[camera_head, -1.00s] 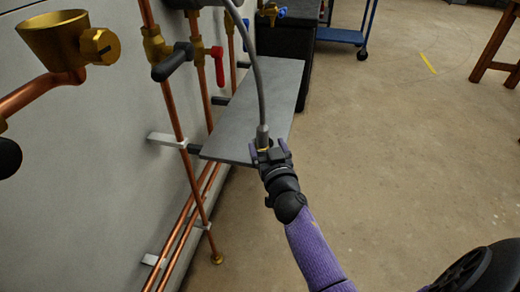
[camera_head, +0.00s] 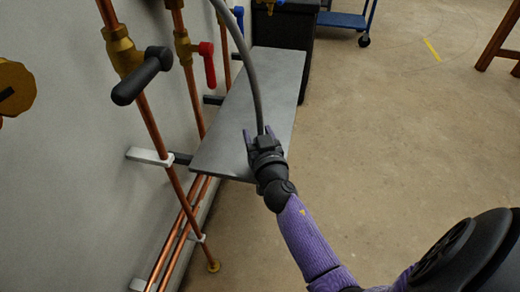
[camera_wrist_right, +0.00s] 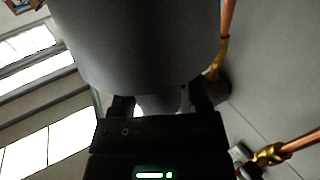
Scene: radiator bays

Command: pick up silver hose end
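The grey hose (camera_head: 254,80) hangs down from the top of the head view, in front of the shelf. Its silver end is hidden there by my right gripper (camera_head: 259,134), whose fingers stand apart on either side of the hose's lower part. In the right wrist view, a large rounded grey body (camera_wrist_right: 140,45) fills the upper middle. A paler piece (camera_wrist_right: 157,104), likely part of the hose end, shows between the two dark fingers. I cannot tell whether the fingers touch it. My left gripper is not in view.
A grey shelf (camera_head: 262,90) lies just behind my right gripper. Copper pipes with a black-handled valve (camera_head: 140,77) and a red-handled valve (camera_head: 208,62) run along the wall at left. A blue cart (camera_head: 343,20) stands at the back.

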